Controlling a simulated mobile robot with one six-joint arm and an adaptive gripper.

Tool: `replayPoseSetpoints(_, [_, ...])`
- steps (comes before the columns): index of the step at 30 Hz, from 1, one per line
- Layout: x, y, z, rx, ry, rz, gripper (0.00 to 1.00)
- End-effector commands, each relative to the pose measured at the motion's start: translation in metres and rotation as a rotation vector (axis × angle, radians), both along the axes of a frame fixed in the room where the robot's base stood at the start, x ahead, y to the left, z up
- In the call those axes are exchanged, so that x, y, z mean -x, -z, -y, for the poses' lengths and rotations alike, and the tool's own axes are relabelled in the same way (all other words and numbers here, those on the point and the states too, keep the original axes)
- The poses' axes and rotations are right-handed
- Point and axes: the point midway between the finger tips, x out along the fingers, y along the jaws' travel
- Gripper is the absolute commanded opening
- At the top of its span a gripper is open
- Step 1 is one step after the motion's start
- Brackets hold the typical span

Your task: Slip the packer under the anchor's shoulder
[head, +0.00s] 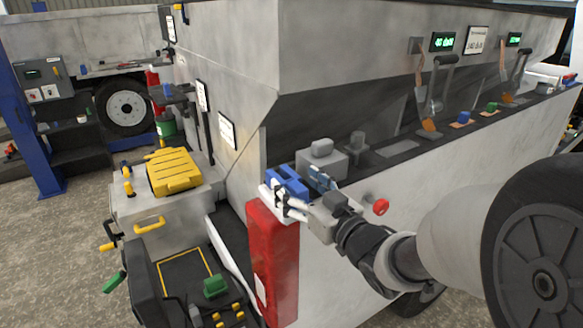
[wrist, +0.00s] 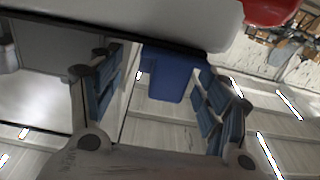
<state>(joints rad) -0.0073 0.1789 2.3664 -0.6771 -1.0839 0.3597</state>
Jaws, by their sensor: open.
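A blue block (head: 287,180), which I take to be the packer, sits at the near left corner of the vehicle's dark ledge. A grey block with a raised rounded top (head: 321,157) stands just right of and behind it; it may be the anchor, but I cannot make out its shoulder. My gripper (head: 300,190) is at this corner, its fingers spread. In the wrist view the blue block (wrist: 168,75) shows between the open, blue-padded fingers of my gripper (wrist: 160,88), with gaps at both sides. Whether the blue block is under anything is hidden.
A red knob (head: 380,206) projects from the vehicle side right of my gripper. Levers (head: 432,100) rise along the ledge to the right.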

Motion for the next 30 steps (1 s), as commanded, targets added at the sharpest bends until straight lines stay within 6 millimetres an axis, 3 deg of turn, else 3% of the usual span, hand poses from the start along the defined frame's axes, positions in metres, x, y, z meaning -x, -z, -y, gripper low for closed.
replayPoseSetpoints(13, [-0.040,-0.002,-0.032,0.000,-0.001,0.000,0.70])
replayPoseSetpoints(21, [-0.043,-0.002,-0.034,0.000,0.001,0.000,0.70])
replayPoseSetpoints(30, [-0.043,-0.002,-0.034,0.000,0.001,0.000,0.51])
